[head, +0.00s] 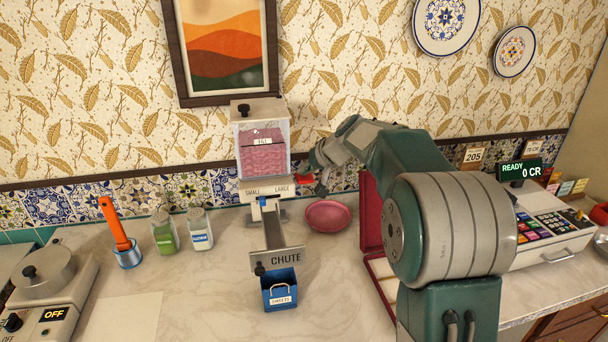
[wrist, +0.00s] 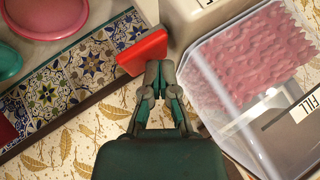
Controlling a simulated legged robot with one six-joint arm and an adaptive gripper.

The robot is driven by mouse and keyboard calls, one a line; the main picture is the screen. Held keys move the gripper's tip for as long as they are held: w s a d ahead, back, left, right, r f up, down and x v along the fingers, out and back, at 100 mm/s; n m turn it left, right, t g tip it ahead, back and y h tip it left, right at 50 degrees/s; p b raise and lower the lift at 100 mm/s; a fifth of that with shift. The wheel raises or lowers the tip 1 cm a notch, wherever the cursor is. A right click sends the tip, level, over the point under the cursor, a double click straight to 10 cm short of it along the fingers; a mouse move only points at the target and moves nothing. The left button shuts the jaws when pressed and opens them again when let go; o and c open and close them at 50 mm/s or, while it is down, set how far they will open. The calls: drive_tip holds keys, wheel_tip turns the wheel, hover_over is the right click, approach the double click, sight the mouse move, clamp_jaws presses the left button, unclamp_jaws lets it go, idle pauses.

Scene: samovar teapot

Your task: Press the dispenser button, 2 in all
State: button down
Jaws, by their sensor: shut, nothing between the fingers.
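The dispenser (head: 264,160) stands against the tiled wall, its clear hopper holding pink contents and marked FILL. Its red button (head: 302,178) sticks out at the right side below the hopper. In the wrist view the red button (wrist: 142,52) is a block beside the clear hopper (wrist: 240,85). My gripper (wrist: 158,70) is shut and empty, its tips right at the button's edge; I cannot tell whether they touch it. In the head view my gripper (head: 318,160) is at the dispenser's right side. A CHUTE plate (head: 277,259) sits above a blue SWEETS box (head: 280,292).
A pink dish (head: 328,216) lies right of the dispenser, beside an open red case (head: 371,215). A register (head: 545,228) reads READY 0 CR. Two jars (head: 200,230) and an orange-handled item (head: 115,225) stand left. The counter front left is mostly clear.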

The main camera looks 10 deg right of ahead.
drive_tip(key=shift+r, duration=0.95)
drive_tip(key=shift+r, duration=2.5)
drive_tip(key=shift+s+a+r, duration=0.1)
drive_tip(key=shift+s+r, duration=0.05)
drive_tip(key=shift+s, duration=0.25)
drive_tip(key=h, duration=0.1)
approach(305, 179)
drive_tip(key=s+a+r, duration=0.3)
drive_tip(key=s+a, duration=0.1)
drive_tip(key=a, duration=0.1)
drive_tip(key=s+g+h, duration=0.1)
drive_tip(key=s+h, duration=0.1)
drive_tip(key=s, duration=0.9)
drive_tip(key=s+f+n+h, duration=0.1)
drive_tip(key=s+f, duration=0.4)
drive_tip(key=s, duration=0.4)
drive_tip(key=s+d+f+h, duration=0.1)
drive_tip(key=s+f, duration=0.3)
drive_tip(key=s, duration=0.5)
drive_tip(key=shift+s+d+f+n+g, duration=0.25)
drive_tip(key=shift+s+f+n+g, duration=0.1)
drive_tip(key=shift+f+n+g, duration=0.05)
